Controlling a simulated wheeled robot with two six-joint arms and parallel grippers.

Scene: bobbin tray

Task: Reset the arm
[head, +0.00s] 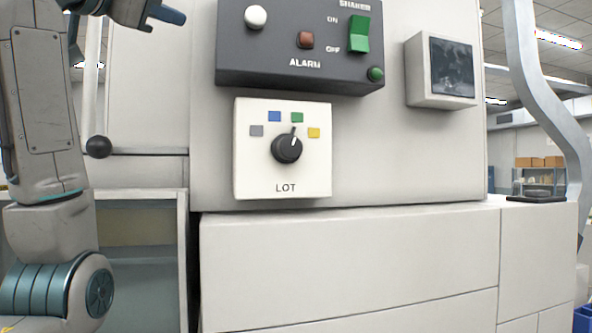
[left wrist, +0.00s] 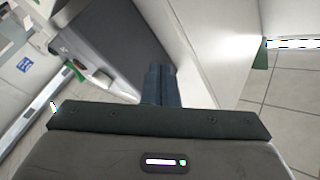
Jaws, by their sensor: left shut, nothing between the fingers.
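My left arm comes in from the left in the head view and rises along the left edge. My left gripper (head: 172,15) is at the top left, with its dark blue fingers pointing right. It is shut and empty, and stands apart from the dark control panel to its right. In the left wrist view the shut fingers (left wrist: 159,84) point away from the camera, with nothing between them. My right gripper is in neither view.
A dark control panel (head: 235,50) carries a white button, a red alarm light and a green SHAKER switch (head: 358,35). Below is a white LOT plate (head: 250,170) with a black knob (head: 286,148) pointing toward the green mark. A small screen (head: 452,68) is at right. A black ball-ended lever (head: 98,147) is near my arm.

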